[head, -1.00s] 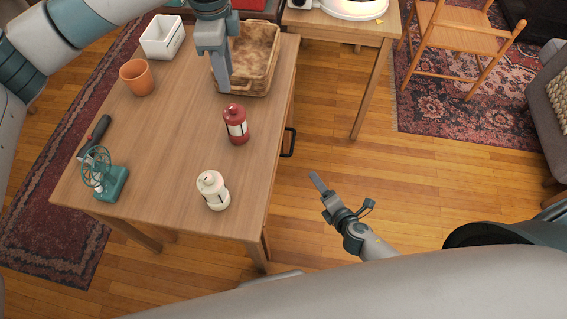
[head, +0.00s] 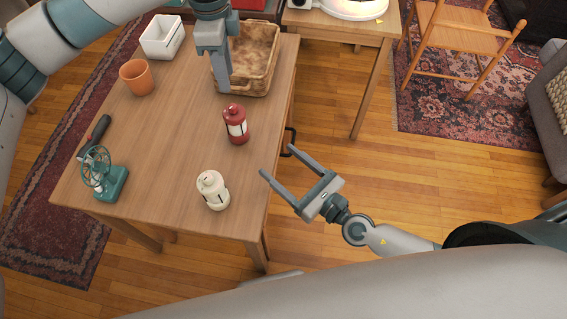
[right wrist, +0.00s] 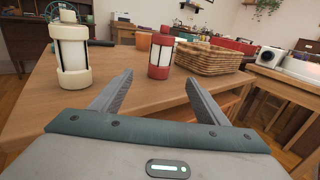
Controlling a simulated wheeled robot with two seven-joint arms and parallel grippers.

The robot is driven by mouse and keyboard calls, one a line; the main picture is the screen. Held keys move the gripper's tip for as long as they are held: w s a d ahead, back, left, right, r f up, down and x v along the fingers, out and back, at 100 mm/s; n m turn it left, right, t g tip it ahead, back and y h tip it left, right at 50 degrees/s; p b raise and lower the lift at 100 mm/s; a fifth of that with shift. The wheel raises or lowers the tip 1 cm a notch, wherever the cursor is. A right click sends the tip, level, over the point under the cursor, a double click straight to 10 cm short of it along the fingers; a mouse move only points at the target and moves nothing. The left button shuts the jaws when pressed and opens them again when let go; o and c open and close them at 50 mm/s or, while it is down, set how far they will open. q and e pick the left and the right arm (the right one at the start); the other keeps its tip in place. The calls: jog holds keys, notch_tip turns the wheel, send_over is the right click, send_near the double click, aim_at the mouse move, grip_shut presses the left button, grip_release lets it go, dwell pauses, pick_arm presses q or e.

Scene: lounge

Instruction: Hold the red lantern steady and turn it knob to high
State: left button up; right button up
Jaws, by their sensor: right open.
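The red lantern (head: 236,124) stands upright on the wooden table (head: 150,140), near its right edge; it also shows in the right wrist view (right wrist: 161,57), beyond and between my fingers. Its knob cannot be made out. My left gripper (head: 222,88) hangs over the table just behind the red lantern, in front of the basket, apart from the lantern; its finger gap cannot be judged. My right gripper (head: 277,165) is open and empty at the table's right edge, fingers pointing toward the table; in the right wrist view its fingers (right wrist: 160,90) are spread wide.
A cream lantern (head: 213,190) stands nearer the front edge, left of my right gripper. A wicker basket (head: 262,55), white bin (head: 162,37), terracotta pot (head: 137,77), teal fan (head: 108,180) and dark-handled tool (head: 97,135) are also on the table. Its middle is clear.

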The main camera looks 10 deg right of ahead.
aim_at(244, 132)
jog(key=shift+w, duration=0.1)
jog(key=x, duration=1.7)
jog(key=shift+w, duration=0.15)
